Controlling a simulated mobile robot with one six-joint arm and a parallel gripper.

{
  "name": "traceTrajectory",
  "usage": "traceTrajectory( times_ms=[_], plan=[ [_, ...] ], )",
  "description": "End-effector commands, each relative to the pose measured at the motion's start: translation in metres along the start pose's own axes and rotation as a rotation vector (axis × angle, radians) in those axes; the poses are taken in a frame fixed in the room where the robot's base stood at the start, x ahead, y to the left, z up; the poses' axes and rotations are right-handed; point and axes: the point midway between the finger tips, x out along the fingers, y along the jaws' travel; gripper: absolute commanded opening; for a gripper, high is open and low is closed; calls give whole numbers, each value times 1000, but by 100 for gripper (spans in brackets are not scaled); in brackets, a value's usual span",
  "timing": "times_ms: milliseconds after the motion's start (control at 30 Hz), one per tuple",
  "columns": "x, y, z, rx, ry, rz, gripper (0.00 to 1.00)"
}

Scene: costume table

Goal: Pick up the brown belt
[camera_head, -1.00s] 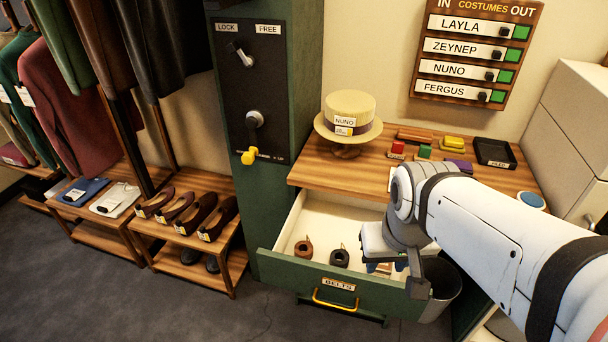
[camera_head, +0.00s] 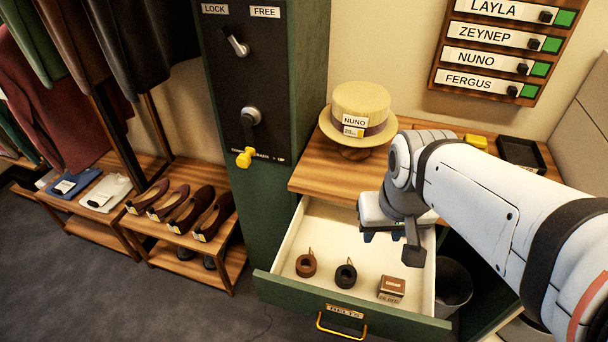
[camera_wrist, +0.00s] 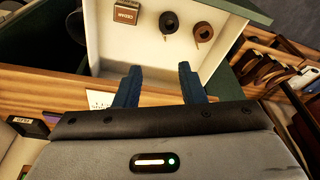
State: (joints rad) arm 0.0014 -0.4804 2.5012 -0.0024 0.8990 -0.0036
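The brown belt (camera_head: 306,265) lies coiled at the left in the open drawer labelled BELTS (camera_head: 273,278). It also shows in the wrist view (camera_wrist: 203,33), right of a black coiled belt (camera_wrist: 169,23). The black belt (camera_head: 345,275) lies just right of the brown one in the head view. My gripper (camera_head: 382,236) hangs over the back right part of the drawer, apart from both belts. In the wrist view its two blue fingers (camera_wrist: 160,84) are spread with nothing between them.
A small brown box (camera_head: 392,287) sits at the drawer's right. The wooden tabletop (camera_head: 306,179) behind bears a straw hat (camera_head: 359,112) and a black tray (camera_head: 521,153). A bin (camera_head: 455,286) stands right of the drawer. The drawer's left middle is clear.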

Motion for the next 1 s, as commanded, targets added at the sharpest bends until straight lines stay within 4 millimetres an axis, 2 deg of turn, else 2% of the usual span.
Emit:
traceTrajectory(
  times_ms=[67, 167, 267, 367, 533, 733, 800, 867, 1000],
  plan=[
    [0, 0, 0, 0, 0, 0, 37],
    [4, -1, -1, 4, -4, -1, 45],
    [18, -6, -8, 21, -21, -5, 54],
    [47, -22, -21, 52, -52, -11, 62],
    [119, -55, -48, 156, -123, -7, 76],
    [201, -99, -65, 270, -190, 18, 77],
    [221, -110, -68, 299, -204, 26, 77],
    [232, -116, -69, 317, -212, 32, 77],
    [246, -124, -70, 340, -220, 39, 77]
  ],
)
